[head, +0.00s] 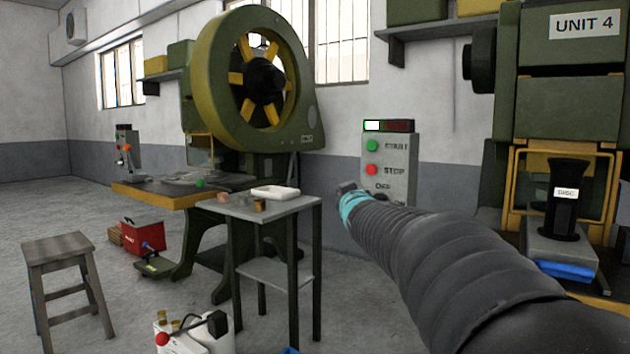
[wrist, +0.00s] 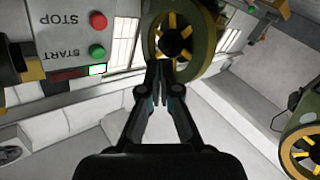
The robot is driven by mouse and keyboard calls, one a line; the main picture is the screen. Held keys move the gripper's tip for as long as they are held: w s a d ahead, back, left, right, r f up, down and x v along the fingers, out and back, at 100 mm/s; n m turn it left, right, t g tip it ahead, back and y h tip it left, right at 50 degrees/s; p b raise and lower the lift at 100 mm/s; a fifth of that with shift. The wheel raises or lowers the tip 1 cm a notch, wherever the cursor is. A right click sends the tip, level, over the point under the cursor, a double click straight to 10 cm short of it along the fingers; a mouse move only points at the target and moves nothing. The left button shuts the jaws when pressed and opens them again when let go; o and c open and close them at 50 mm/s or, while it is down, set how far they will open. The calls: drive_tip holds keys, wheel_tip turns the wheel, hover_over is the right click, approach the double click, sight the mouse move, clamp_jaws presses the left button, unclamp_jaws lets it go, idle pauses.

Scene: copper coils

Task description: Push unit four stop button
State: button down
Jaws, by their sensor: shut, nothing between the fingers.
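The grey control box (head: 402,153) stands left of the machine labelled UNIT 4 (head: 548,60). It carries a red STOP button (head: 372,170) below a green START button (head: 372,146). The lower part of the box is hidden behind my arm. My gripper (head: 345,187) is just below and left of the STOP button in the head view. In the wrist view the box (wrist: 68,35) appears upside down at the upper left, with the red STOP button (wrist: 98,20) and green START button (wrist: 97,51). My gripper (wrist: 158,68) is shut and empty, pointing to the right of the buttons, apart from them.
A flywheel press (head: 245,80) stands behind to the left. A small table (head: 290,207) with a white tray (head: 276,192) is left of my gripper. A stool (head: 58,248) stands at the far left.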

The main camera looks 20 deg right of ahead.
sight(368, 172)
drive_tip(key=w+d+r+n+t+b, duration=0.1)
drive_tip(key=w+d+r+n+t, duration=0.1)
drive_tip(key=w, duration=0.5)
drive_tip(key=d+r+t, duration=0.1)
drive_tip(key=d, duration=0.1)
drive_tip(key=shift+d+t, duration=0.35)
drive_tip(key=shift+t, duration=0.05)
drive_tip(key=shift+w+d+p, duration=0.9)
drive_tip(key=shift+d+p, duration=0.15)
drive_tip(key=shift+d, duration=0.1)
drive_tip(key=shift+w+d+p, duration=0.9)
drive_tip(key=shift+d+p, duration=0.1)
drive_tip(key=shift+d, duration=0.15)
drive_tip(key=shift+w+d+p, duration=0.9)
drive_tip(key=shift+d+p, duration=0.15)
drive_tip(key=shift+d, duration=0.1)
drive_tip(key=shift+w+d, duration=0.3)
drive_tip(key=shift+d, duration=0.05)
